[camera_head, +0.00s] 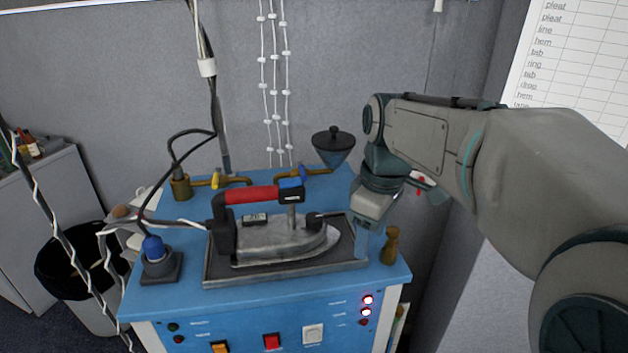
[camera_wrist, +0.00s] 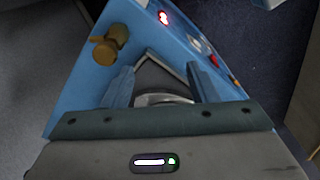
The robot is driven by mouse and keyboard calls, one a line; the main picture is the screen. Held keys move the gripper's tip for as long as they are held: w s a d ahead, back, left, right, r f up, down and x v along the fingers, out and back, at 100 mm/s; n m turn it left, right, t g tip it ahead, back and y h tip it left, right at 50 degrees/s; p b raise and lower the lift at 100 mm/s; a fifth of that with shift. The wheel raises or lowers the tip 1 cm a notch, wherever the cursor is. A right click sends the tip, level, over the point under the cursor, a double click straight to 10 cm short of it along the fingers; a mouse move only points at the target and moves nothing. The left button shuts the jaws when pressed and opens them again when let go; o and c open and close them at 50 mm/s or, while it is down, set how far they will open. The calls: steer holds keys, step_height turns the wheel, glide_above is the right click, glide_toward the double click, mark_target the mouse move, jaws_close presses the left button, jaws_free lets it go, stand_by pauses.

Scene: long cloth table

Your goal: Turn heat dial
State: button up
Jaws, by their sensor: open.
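A clothes iron (camera_head: 285,240) with a red handle lies on a dark tray (camera_head: 290,277) on the blue work table. A small dark plate with light figures (camera_head: 255,218) sits on its body, and a blue part (camera_head: 291,184) is at the handle's front end. I cannot tell which part is the heat dial. My gripper (camera_head: 364,243) points down just right of the iron's tip and tray edge. In the wrist view its fingers (camera_wrist: 160,72) are apart, with a grey rounded metal part (camera_wrist: 163,97) showing between them, and nothing is gripped.
A brass peg (camera_head: 390,246) stands close right of my gripper and shows in the wrist view (camera_wrist: 108,48). A dark funnel (camera_head: 334,147) and brass pipes stand behind. A blue-capped knob (camera_head: 153,250) is at left. The front panel has lit red lamps (camera_head: 367,300) and switches.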

steer(key=w+a+r+n+g+p, duration=0.2)
steer(key=w+a+r+n, duration=0.2)
steer(key=w+r+n, duration=0.3)
steer(key=n+g+y+p, duration=0.2)
steer(key=n+p, duration=0.1)
steer(key=n, duration=0.8)
glide_toward(314, 216)
steer(key=x, duration=0.8)
steer(key=shift+f, duration=0.1)
steer(key=c, duration=1)
